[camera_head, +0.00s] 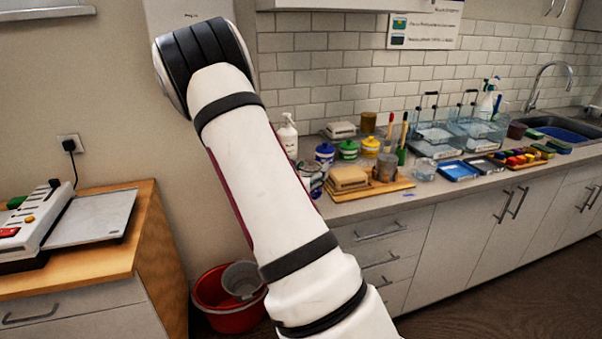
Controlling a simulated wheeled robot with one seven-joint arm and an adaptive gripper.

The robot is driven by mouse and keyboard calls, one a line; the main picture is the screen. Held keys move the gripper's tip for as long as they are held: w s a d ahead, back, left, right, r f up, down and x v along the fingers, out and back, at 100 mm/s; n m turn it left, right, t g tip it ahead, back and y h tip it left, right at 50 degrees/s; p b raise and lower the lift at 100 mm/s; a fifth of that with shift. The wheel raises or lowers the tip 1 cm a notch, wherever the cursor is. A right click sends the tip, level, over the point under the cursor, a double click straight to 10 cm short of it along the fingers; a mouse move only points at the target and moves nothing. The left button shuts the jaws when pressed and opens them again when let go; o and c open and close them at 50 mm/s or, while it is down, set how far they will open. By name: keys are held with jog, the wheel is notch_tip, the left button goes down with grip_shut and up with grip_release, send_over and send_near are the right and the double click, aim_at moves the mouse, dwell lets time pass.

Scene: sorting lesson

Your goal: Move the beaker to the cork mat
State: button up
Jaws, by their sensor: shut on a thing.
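My arm crosses the middle of the view, and my gripper is not visible, so what it holds cannot be seen. A clear glass vessel (424,169), possibly the beaker, stands on the counter right of a wooden board (398,186).
The counter (420,199) holds lidded jars (348,150), a blue tray (458,171), clear bins (436,139) and a sink (560,132). A red bucket (225,318) stands on the floor. A wooden cabinet (100,258) with a flat plate is at left.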

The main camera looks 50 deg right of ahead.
jog(key=shift+w+d+f, duration=0.7)
jog(key=shift+w+d, duration=0.05)
jog(key=shift+w, duration=0.6)
jog(key=shift+w+d+f, duration=0.75)
jog(key=shift+w, duration=0.55)
jog(key=shift+w+d+f, duration=0.7)
jog(key=shift+w+d, duration=0.05)
jog(key=shift+w, duration=0.6)
jog(key=shift+f, duration=0.15)
jog(key=o, duration=1.3)
